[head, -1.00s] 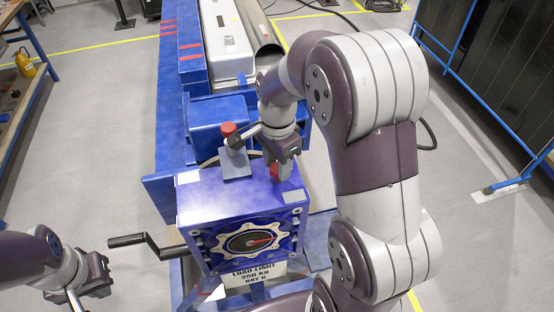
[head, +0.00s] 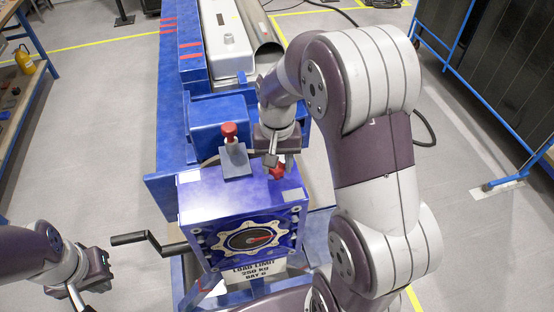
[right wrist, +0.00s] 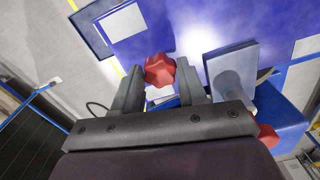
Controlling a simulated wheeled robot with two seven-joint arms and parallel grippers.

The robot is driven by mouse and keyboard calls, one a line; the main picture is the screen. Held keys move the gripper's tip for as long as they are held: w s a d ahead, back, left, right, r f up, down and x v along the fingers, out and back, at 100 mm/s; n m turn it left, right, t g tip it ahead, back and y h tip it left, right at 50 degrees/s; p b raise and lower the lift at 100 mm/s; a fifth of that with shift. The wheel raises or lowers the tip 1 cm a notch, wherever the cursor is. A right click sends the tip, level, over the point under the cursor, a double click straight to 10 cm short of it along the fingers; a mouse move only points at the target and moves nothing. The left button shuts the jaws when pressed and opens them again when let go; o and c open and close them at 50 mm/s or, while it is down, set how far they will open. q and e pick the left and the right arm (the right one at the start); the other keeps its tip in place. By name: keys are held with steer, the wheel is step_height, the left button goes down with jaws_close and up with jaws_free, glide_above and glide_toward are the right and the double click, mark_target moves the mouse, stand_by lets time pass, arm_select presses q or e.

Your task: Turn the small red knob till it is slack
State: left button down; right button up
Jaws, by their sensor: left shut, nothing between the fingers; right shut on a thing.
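The small red knob (head: 279,173) is lobed and sits at the top back right of the blue-purple box (head: 230,205). In the right wrist view the knob (right wrist: 160,69) lies between the two fingertips. My right gripper (head: 271,162) reaches down from above and is shut on it; the fingers partly hide the knob in the head view. My right gripper (right wrist: 160,88) also shows in the wrist view. My left gripper (head: 79,298) is shut and empty at the lower left, left of the crank handle and apart from the box.
A second red knob (head: 229,131) stands on a post on a grey plate, left of my right gripper. A crank handle (head: 140,240) sticks out left of the box. A gear-shaped dial (head: 248,239) is on the front face, above a load limit sign (head: 252,271).

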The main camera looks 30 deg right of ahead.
steer(key=n, duration=0.5)
steer(key=shift+r+n+p, duration=0.1)
steer(key=shift+n+p, duration=0.2)
steer(key=n, duration=0.6)
steer(key=shift+w+p, duration=0.1)
steer(key=shift+p, duration=0.25)
steer(key=n, duration=0.6)
steer(key=shift+n+p, duration=0.3)
steer(key=n, duration=0.5)
steer(key=shift+n, duration=0.3)
steer(key=o, duration=1.1)
steer(key=shift+c, duration=0.2)
